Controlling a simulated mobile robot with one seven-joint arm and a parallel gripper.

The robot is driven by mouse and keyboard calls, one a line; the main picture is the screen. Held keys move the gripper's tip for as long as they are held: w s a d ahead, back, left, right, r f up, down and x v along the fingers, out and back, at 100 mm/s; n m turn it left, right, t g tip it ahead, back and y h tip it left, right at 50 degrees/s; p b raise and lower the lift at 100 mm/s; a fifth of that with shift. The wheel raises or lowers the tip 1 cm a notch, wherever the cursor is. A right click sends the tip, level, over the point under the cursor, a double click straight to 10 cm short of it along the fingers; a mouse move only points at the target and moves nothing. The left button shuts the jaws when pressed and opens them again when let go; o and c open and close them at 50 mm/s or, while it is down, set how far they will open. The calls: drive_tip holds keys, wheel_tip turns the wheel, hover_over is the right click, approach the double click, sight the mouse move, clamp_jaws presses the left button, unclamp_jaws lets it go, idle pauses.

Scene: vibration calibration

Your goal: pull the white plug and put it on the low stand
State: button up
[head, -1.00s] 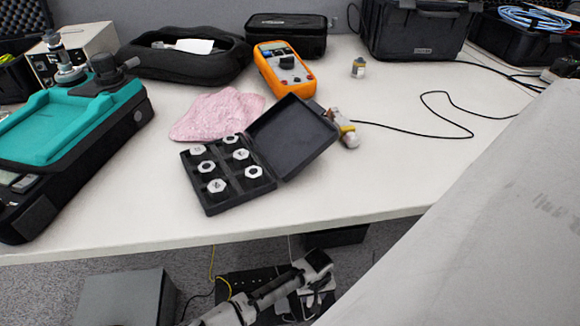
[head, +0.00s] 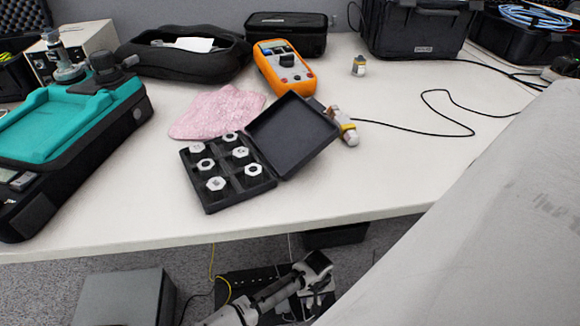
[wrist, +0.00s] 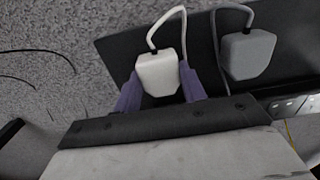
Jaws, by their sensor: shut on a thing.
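The white plug (wrist: 157,73) with its white cord sits between the two purple fingers of my gripper (wrist: 159,88) in the wrist view. The fingers are shut on its sides. Its underside is hidden, so I cannot tell whether it is still seated in a socket. In the head view my gripper end (head: 316,263) is low beneath the table's front edge, and the plug is not clear there. A grey box-shaped low stand (head: 124,298) is on the floor to the left, its visible top bare.
A grey plug (wrist: 248,54) with a grey cord stands close to the right of the white plug, over a dark surface (wrist: 118,48). The table edge (head: 180,240) overhangs my arm. A yellow cable (head: 213,262) hangs left of my gripper.

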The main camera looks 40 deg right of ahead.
drive_tip(key=shift+f, duration=0.15)
drive_tip(key=o, duration=1)
drive_tip(key=shift+o, duration=0.2)
drive_tip(key=shift+r+p, duration=2.5)
drive_tip(key=shift+p, duration=0.4)
wheel_tip(320, 180, up, 14)
drive_tip(key=p, duration=0.3)
drive_tip(key=shift+f, duration=0.15)
